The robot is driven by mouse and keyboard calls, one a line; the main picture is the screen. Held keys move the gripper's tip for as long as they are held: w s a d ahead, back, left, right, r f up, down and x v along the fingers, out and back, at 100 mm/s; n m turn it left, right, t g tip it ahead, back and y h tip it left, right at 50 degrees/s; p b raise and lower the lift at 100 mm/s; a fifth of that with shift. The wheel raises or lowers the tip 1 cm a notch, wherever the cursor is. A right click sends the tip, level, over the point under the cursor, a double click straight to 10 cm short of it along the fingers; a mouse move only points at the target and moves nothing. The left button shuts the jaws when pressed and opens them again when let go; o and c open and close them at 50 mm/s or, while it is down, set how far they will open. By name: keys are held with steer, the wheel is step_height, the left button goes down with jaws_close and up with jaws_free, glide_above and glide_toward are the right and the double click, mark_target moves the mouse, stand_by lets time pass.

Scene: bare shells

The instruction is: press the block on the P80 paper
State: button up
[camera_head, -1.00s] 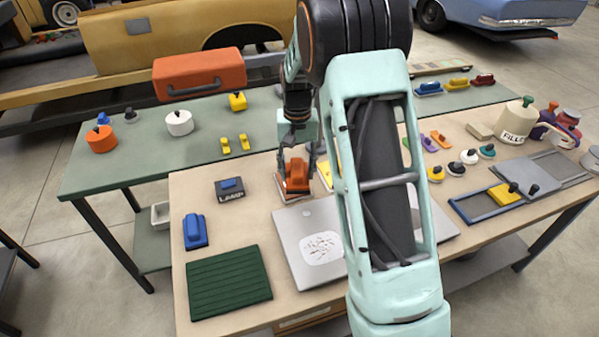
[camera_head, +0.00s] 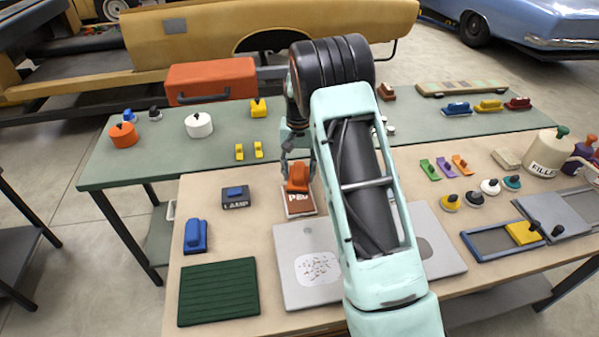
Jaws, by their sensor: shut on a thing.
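The orange block (camera_head: 298,181) is between the fingers of my gripper (camera_head: 297,166), which is shut on it. The block is over the back part of the brown P80 paper (camera_head: 300,208), whose white lettering shows in front of it, partly covered. I cannot tell whether the block's underside touches the paper. The paper lies on the wooden bench, just behind the grey metal panel. My arm comes from the front right and hides part of the bench.
The grey panel (camera_head: 290,262) has a pale speckled patch. A blue block (camera_head: 195,236), a lamp switch box (camera_head: 235,197) and a dark green ribbed mat (camera_head: 218,291) are at left. Pads, knobs and a filler can (camera_head: 549,155) stand at right. Bare bench lies left of the paper.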

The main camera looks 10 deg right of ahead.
steer(key=b, duration=0.3)
glide_above(299, 197)
steer(key=shift+f, duration=3)
steer(key=shift+f+b, duration=0.5)
steer(key=shift+f, duration=0.05)
steer(key=shift+r, duration=0.1)
steer(key=shift+r+p, duration=1.7)
steer(key=shift+r, duration=1.75)
steer(key=shift+s, duration=0.1)
